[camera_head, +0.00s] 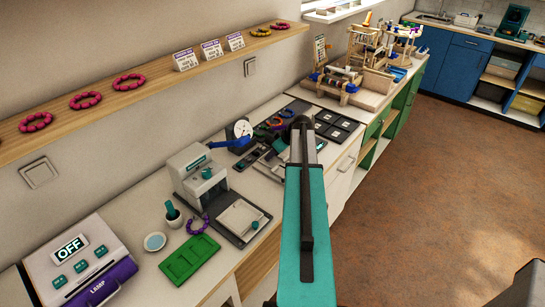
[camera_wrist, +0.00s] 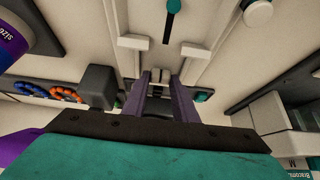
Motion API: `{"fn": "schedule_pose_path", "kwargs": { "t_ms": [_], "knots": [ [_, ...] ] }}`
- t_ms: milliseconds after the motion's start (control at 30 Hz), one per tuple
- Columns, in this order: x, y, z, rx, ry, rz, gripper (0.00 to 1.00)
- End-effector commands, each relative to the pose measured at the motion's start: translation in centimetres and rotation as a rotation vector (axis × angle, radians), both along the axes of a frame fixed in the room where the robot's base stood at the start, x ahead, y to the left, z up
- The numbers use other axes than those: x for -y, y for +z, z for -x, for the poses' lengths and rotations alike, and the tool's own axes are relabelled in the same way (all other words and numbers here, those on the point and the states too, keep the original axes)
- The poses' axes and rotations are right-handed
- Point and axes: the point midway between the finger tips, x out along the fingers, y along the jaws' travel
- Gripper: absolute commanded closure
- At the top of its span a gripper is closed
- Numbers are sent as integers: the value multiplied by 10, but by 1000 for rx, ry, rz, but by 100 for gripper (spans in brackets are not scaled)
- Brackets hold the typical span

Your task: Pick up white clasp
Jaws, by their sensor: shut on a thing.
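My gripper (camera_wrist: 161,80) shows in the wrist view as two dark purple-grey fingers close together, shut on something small. A small pale piece shows between the fingers; I take it for the white clasp, but its outline is too small and dark to be sure. In the head view my teal arm reaches over the counter, and its dark upper end hides the gripper and anything in it.
A white counter (camera_head: 140,202) runs along the wall. A grey-white press (camera_head: 196,180), a blue-handled dial device (camera_head: 240,133), a green tray (camera_head: 189,258), a lamp box (camera_head: 78,262) and dark square trays (camera_head: 335,127) stand on it. A wooden shelf (camera_head: 135,92) hangs above. Open floor (camera_head: 430,190) lies right.

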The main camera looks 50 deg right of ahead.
Motion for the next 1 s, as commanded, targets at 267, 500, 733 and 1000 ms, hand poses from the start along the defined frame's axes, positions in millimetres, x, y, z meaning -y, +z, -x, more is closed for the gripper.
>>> {"fn": "schedule_pose_path", "kwargs": {
  "t_ms": [267, 500, 733, 1000],
  "knots": [
    [0, 21, 0, 1, 0, 2, 99],
    [9, 28, 41, 1, -5, 2, 99],
    [21, 33, 91, 2, -6, 1, 99],
    [33, 39, 137, 1, -3, 1, 99]
  ]
}}
